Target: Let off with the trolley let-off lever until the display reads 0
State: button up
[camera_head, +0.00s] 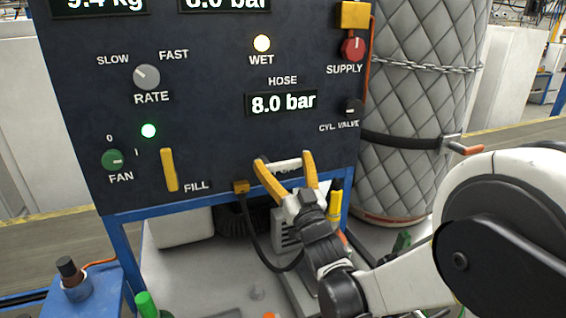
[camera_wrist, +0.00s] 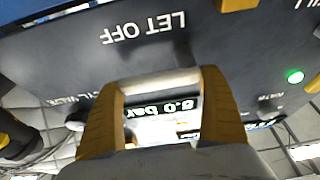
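The pale grey let-off lever (camera_head: 288,164) is a short bar low on the dark panel, above the blue frame. My gripper (camera_head: 283,160) is at it, its two yellow fingers spread wide with the bar between them. In the wrist view, upside down, the lever (camera_wrist: 160,84) spans the gap between the fingers; whether its ends touch them I cannot tell. The LET OFF label (camera_wrist: 143,28) is plain there and mostly hidden in the head view. The hose display (camera_head: 281,103) reads 8.0 bar.
The panel (camera_head: 215,105) also carries the yellow fill lever (camera_head: 169,170), green fan knob (camera_head: 112,160), rate knob (camera_head: 147,76), red supply knob (camera_head: 353,48) and lit WET lamp (camera_head: 262,43). A quilted cylinder (camera_head: 405,95) stands right. A cable (camera_head: 262,250) hangs below.

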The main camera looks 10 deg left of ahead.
jog(key=c, duration=0.5)
